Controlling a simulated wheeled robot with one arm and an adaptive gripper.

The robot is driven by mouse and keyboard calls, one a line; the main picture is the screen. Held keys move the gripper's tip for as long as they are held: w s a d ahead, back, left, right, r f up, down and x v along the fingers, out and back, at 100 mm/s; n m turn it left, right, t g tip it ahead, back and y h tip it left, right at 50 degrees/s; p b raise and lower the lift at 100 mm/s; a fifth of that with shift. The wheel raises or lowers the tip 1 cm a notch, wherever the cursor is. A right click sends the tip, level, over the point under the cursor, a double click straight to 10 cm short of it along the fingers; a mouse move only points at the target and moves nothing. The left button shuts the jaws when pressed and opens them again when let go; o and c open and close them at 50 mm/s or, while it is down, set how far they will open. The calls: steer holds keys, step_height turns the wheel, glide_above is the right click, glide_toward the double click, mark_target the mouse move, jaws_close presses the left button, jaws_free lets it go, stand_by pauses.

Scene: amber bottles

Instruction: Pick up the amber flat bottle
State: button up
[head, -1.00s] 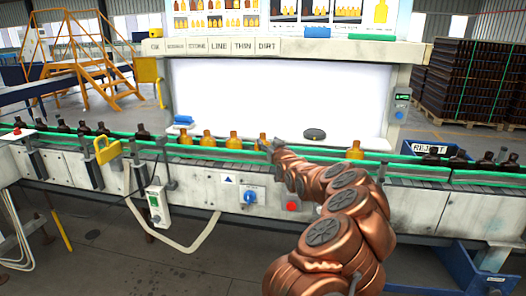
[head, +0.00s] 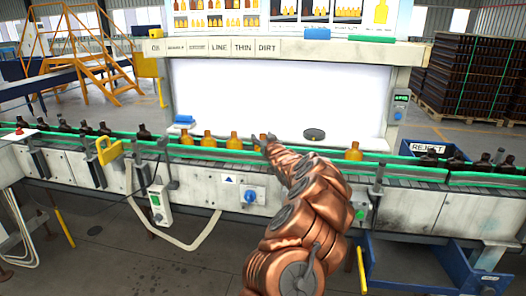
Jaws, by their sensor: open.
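Several amber bottles stand upright on the conveyor before the bright panel: three at left (head: 186,137), (head: 209,139), (head: 234,140), and one at right (head: 354,151). Another amber bottle (head: 264,136) shows only its top behind my gripper. I cannot tell from its shape which one is the flat bottle. My gripper (head: 266,144) is open, small in the head view, and right at the partly hidden bottle. Whether it touches or surrounds that bottle cannot be told. My copper arm reaches in from the lower right.
Green guide rails (head: 300,152) run along the conveyor. Dark bottles stand at far left (head: 85,127) and right (head: 455,161). A yellow padlock-shaped fixture (head: 109,151) stands at left. A blue reject bin (head: 428,149) is at right.

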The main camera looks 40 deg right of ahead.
steer(key=shift+c, duration=0.4)
jaws_close()
stand_by(0.4)
